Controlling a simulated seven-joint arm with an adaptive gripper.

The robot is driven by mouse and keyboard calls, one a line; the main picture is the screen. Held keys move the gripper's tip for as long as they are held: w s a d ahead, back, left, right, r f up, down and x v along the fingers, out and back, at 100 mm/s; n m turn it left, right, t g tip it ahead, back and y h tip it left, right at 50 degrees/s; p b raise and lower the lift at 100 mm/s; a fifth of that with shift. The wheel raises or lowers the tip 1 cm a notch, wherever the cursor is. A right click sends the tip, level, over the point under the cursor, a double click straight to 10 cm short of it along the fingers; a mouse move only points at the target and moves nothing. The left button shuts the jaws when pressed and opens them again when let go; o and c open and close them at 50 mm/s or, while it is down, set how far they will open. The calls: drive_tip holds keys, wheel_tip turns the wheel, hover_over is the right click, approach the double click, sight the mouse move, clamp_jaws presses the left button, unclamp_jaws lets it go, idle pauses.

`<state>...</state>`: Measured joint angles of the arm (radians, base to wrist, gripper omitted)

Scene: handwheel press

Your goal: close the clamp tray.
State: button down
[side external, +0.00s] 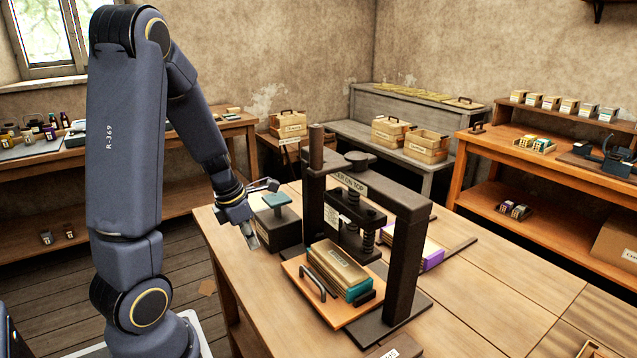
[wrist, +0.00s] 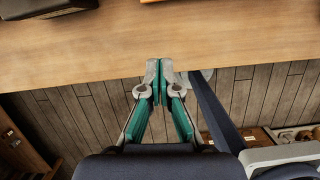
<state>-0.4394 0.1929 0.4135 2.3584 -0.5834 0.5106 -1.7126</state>
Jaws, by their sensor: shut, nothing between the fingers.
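The clamp tray (side external: 335,314) is a flat orange-brown board with a dark bar handle (side external: 312,284) on its near left side. It juts out from the dark handwheel press (side external: 405,255) and bears a stack with a tan top and teal edge (side external: 338,266). My gripper (side external: 254,241) is shut and empty, pointing down to the left of the tray and apart from its handle. In the wrist view, its fingertips (wrist: 160,66) meet over the table's edge. The handle is not clearly visible there.
A dark block with a teal pad (side external: 276,203) stands right beside my gripper, behind the tray. Purple-edged stacks (side external: 433,258) lie beyond the press. The wooden table (side external: 490,285) is clear at the right; its left edge runs beneath my gripper.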

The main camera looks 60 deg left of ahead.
sight(294, 262)
drive_tip(key=shift+n, duration=0.5)
drive_tip(key=x, duration=0.7)
drive_tip(key=a+x, duration=0.1)
drive_tip(key=x, duration=0.2)
drive_tip(key=shift+s+f, duration=0.3)
drive_tip(key=shift+s, duration=0.05)
drive_tip(key=w, duration=0.2)
drive_tip(key=shift+w, duration=1.05)
drive_tip(key=shift+w, duration=2.35)
drive_tip(key=shift+d, duration=0.1)
